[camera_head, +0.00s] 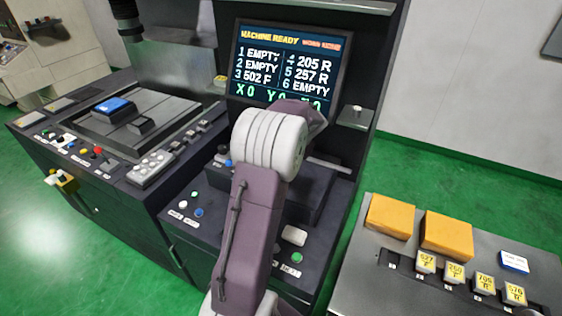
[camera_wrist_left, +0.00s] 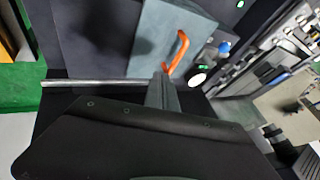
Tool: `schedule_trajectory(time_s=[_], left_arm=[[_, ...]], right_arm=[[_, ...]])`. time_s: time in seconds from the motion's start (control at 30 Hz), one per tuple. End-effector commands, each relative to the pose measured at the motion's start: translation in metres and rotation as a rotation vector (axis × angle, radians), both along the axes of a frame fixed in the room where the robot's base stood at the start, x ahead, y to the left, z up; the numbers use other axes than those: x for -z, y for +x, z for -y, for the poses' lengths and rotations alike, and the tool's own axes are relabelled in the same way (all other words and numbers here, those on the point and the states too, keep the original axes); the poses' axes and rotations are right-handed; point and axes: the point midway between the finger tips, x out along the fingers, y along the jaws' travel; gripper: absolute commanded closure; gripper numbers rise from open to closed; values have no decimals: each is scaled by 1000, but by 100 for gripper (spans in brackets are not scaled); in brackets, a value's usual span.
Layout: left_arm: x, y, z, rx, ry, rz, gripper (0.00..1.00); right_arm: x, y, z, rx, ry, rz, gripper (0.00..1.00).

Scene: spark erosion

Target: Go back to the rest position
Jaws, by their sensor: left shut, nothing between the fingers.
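My left gripper (camera_wrist_left: 162,92) shows in the left wrist view with its fingers shut and nothing between them. Its tip overlaps the lower end of an orange handle (camera_wrist_left: 181,50) on a grey panel (camera_wrist_left: 155,38); I cannot tell whether they touch. In the head view one of my arms rises from the bottom middle in front of the dark machine (camera_head: 345,150), and its gripper is hidden behind the arm. My right gripper does not show.
The screen (camera_head: 290,62) reads "MACHINE READY". A console with buttons (camera_head: 152,165) and a blue block (camera_head: 114,105) stands left. A grey table (camera_head: 375,275) at right holds orange blocks (camera_head: 391,216) (camera_head: 447,235) and several yellow-labelled pieces (camera_head: 455,271). Green floor (camera_head: 480,165) lies open behind it.

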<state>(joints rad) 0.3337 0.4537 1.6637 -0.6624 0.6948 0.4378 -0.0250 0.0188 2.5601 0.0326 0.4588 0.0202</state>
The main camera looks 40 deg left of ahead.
Motion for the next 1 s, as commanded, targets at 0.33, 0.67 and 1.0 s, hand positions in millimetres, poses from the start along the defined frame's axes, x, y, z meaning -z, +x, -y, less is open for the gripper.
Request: schedule_trajectory(time_s=[0.33,0.67,1.0], left_arm=[[-13,-4,8,0,0,-1,100],[-34,10,44,81,8,36,100],[56,-142,229,279,-370,-168,100]], right_arm=[[2,0,0,0,0,0,22],[2,0,0,0,0,0,22],[2,0,0,0,0,0,22]])
